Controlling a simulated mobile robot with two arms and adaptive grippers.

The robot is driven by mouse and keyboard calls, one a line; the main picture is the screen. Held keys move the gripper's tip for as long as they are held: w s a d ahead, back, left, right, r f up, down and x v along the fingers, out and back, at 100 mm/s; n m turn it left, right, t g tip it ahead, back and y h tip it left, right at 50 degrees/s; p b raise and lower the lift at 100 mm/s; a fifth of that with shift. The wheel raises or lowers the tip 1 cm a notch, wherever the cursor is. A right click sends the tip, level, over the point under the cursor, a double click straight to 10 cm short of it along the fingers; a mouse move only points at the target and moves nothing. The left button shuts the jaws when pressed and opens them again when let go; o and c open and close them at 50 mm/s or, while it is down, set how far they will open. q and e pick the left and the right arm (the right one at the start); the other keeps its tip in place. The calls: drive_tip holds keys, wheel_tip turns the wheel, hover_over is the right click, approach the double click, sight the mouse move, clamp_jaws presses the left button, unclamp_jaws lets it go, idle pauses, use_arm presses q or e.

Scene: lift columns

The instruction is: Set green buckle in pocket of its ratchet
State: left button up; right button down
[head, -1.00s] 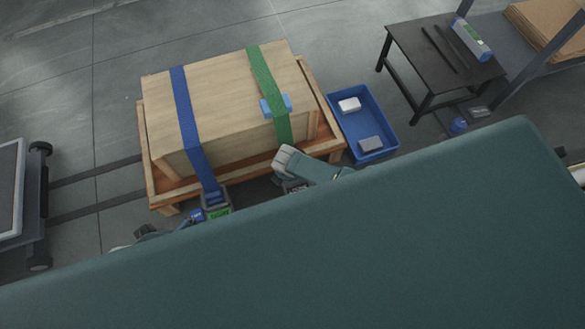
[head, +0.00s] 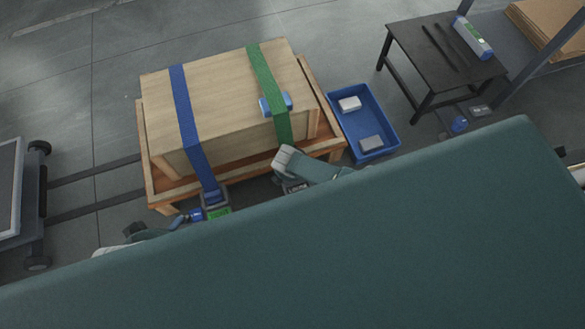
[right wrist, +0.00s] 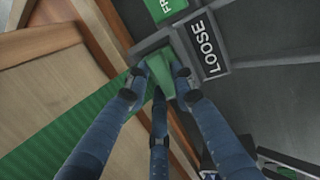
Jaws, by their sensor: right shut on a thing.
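A green strap (head: 264,80) runs over the wooden crate (head: 220,85) and down its front side. In the right wrist view my right gripper (right wrist: 160,78) is shut on the green buckle (right wrist: 159,112) at the strap's end. The buckle is at the dark ratchet housing (right wrist: 208,25), which bears a LOOSE label (right wrist: 211,50) and a green label (right wrist: 165,6). The fingers partly hide the buckle, so I cannot tell how deep it sits. My left gripper (head: 190,215) is small and partly hidden beside the blue strap's ratchet (head: 215,202).
A blue strap (head: 186,110) crosses the crate at the left. A blue bin (head: 384,152) with two blocks and a black table (head: 420,60) stand at the right. A cart (head: 14,190) stands at the left.

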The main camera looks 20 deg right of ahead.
idle(0.3)
drive_tip(key=c, duration=1.4)
unclamp_jaws()
drive_tip(key=shift+s, duration=0.1)
drive_tip(key=shift+v, duration=6)
